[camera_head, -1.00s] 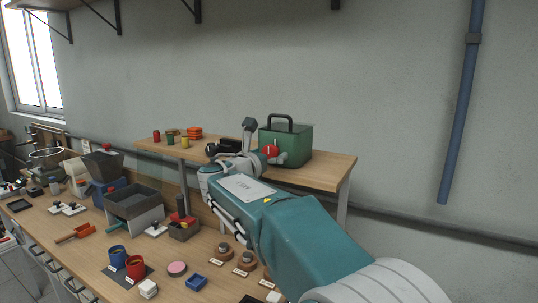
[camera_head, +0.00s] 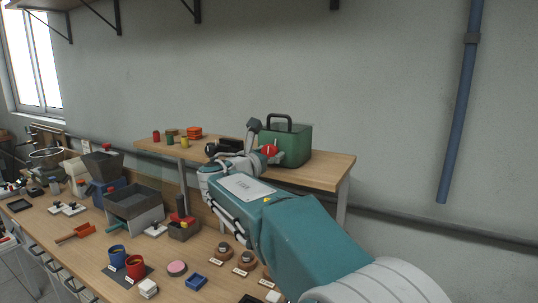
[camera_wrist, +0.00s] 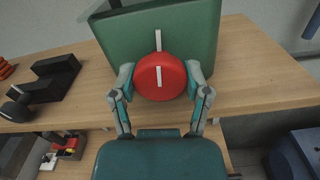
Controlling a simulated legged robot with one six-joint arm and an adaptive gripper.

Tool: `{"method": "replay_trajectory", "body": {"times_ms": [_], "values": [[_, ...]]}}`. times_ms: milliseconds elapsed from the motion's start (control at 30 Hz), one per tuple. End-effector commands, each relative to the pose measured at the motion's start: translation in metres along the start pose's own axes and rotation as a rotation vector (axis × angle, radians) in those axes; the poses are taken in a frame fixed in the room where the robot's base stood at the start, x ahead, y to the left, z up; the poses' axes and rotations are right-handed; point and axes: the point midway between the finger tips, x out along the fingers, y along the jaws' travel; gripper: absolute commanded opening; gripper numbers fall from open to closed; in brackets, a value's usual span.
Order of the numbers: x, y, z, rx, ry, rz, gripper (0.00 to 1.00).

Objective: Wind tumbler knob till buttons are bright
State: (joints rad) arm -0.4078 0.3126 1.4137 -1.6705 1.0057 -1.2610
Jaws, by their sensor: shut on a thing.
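The red round knob (camera_wrist: 152,88) sits on the front of a green box (camera_wrist: 200,42). A white line on the knob's face points nearly straight up, roughly in line with a white mark (camera_wrist: 158,40) on the box above it. My gripper (camera_wrist: 160,80) is shut on the knob, one finger touching each side. In the head view, the green box (camera_head: 297,145) with a dark carry handle stands on the raised shelf, and my gripper (camera_head: 267,151) is at its front left over the red knob (camera_head: 269,150). No lit buttons can be made out.
The raised wooden shelf (camera_head: 320,172) also holds a black device (camera_wrist: 55,82) left of the box, plus small coloured cups and red discs. The lower bench (camera_head: 90,236) is crowded with bins, cups and blocks.

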Motion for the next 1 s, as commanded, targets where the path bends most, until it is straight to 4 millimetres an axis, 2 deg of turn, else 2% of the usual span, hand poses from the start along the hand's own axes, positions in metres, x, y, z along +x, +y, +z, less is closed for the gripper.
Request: {"method": "replay_trajectory", "body": {"times_ms": [1000], "values": [[0.0000,0.0014,-0.0013,0.938,0.004,0.003,0.14]]}}
